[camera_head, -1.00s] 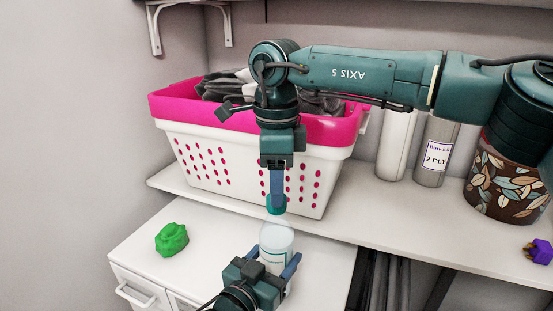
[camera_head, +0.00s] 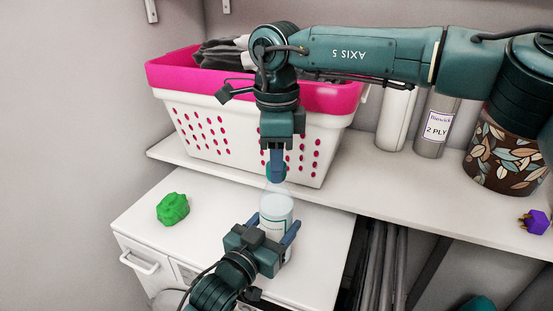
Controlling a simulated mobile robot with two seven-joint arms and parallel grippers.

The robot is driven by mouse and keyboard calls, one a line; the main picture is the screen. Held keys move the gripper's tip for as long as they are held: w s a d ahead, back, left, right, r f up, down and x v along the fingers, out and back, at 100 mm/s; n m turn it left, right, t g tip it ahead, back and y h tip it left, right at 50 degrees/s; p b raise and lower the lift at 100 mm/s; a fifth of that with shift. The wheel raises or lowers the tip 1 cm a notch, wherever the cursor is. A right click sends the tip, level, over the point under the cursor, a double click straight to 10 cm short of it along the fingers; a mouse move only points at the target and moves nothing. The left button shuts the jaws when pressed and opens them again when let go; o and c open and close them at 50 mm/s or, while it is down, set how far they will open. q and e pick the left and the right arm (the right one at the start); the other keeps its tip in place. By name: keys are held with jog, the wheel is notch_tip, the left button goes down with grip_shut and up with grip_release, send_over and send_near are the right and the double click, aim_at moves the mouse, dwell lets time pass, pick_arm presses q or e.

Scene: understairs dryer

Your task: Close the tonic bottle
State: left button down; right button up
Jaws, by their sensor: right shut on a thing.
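The tonic bottle (camera_head: 276,210) is pale, stands upright over the white cabinet top, and has a faint, see-through neck. My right gripper (camera_head: 277,172) comes down from above and is shut on a small teal cap (camera_head: 270,172). The cap is in line above the bottle's neck; I cannot tell if they touch. My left gripper (camera_head: 272,236) reaches up from below, with one blue finger on each side of the bottle's body. Whether those fingers press on it is not clear. The bottle's lower part is hidden behind the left gripper.
A pink and white basket (camera_head: 240,140) of dark cloth stands on the shelf behind. A green lump (camera_head: 172,208) lies on the cabinet top (camera_head: 215,210). Two cylinders (camera_head: 434,135), a leaf-patterned pot (camera_head: 500,160) and a purple object (camera_head: 534,222) are at right.

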jog(key=shift+c, duration=1.1)
jog(key=m, duration=0.8)
jog(key=o, duration=1.1)
jog(key=shift+r, duration=2.25)
jog(key=shift+c, duration=0.4)
